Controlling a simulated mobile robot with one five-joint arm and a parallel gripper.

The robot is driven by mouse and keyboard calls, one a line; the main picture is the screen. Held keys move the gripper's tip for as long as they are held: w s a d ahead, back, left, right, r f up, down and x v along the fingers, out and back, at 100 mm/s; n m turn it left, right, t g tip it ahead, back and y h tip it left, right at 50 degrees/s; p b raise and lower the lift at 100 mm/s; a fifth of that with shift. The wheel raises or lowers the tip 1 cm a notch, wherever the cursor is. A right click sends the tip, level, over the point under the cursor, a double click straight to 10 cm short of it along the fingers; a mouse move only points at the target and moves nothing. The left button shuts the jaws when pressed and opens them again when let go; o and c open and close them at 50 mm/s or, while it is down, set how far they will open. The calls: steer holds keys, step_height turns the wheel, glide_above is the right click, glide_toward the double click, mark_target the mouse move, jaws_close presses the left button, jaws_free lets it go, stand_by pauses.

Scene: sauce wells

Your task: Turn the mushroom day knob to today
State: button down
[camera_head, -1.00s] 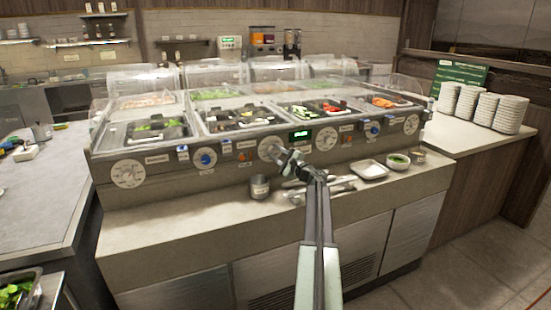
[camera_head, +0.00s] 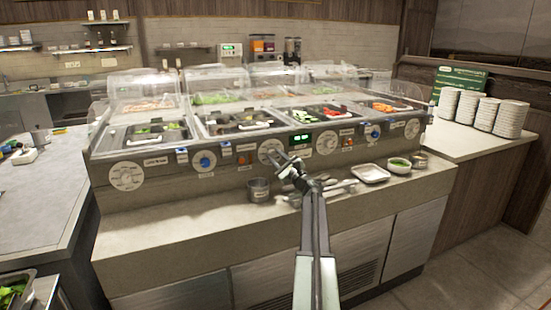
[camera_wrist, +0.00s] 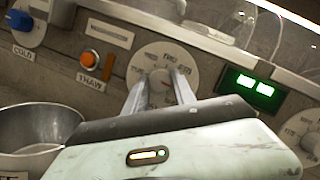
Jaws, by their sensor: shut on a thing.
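A round white day dial (camera_head: 268,147) with a ring of small lettering sits on the sloped front panel of the sauce-well counter. It shows large in the wrist view (camera_wrist: 181,58), with its knob (camera_wrist: 160,77) at the centre. My gripper (camera_wrist: 161,92) reaches to this dial, its two fingers on either side of the knob and shut on it. In the head view my gripper (camera_head: 279,159) partly covers the dial. A red mark shows beside the knob. Which day it points to is too small to tell. A lit green display (camera_wrist: 249,85) is right of the dial.
An orange button (camera_wrist: 89,59) labelled THAW and a blue knob (camera_wrist: 20,20) labelled COLD are left of the dial. Other white dials (camera_head: 126,176) line the panel. A metal cup (camera_head: 258,190), utensils and a white tray (camera_head: 370,173) stand on the ledge below.

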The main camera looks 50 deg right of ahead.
steer(key=c, duration=1)
jaws_free()
steer(key=shift+c, duration=0.2)
steer(key=shift+f, duration=0.1)
steer(key=b+v, duration=0.1)
steer(key=v, duration=0.6)
steer(key=shift+s+b, duration=0.4)
steer(key=shift+f, duration=0.15)
